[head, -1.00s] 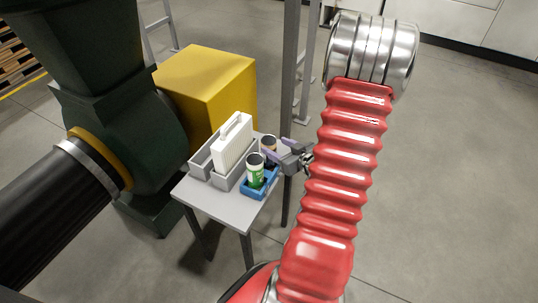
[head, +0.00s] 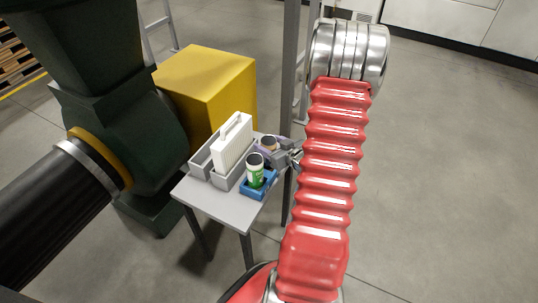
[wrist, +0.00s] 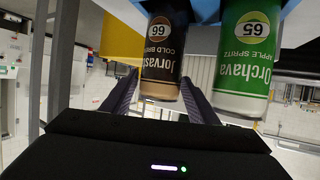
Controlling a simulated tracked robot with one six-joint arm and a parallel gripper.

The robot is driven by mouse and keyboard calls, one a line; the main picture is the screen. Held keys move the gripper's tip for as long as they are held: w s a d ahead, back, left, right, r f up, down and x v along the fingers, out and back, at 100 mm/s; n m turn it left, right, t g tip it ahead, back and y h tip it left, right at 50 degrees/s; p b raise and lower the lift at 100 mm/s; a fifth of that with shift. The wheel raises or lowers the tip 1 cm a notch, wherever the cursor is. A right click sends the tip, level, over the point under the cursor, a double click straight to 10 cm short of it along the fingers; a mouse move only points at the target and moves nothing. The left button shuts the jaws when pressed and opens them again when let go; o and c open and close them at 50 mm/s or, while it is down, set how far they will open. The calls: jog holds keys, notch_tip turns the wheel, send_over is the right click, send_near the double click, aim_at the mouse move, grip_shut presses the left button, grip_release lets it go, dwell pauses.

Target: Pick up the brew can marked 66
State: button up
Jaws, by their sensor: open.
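The brew can marked 66 (wrist: 163,60) is dark brown with a tan band and reads "Jorvast Cold Brew". It appears upside down in the wrist view, between the two fingers of my open gripper (wrist: 159,78). In the head view the can (head: 268,143) stands at the far side of the small table, partly hidden by my gripper (head: 272,153). I cannot tell whether either finger touches it. The green can marked 65 (wrist: 244,60), an apple spritz, stands close beside it, just right of the right finger in the wrist view.
The green can stands in a blue holder (head: 258,192) on the grey table (head: 215,203). A grey tray (head: 203,163) with a white handled carrier (head: 234,143) stands to the left. A yellow block (head: 207,82) is behind, and a grey post (head: 293,65) rises close behind the table.

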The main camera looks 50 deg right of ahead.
jog(key=c, duration=1)
jog(key=shift+r, duration=0.1)
jog(key=shift+c, duration=0.2)
jog(key=shift+r, duration=4.9)
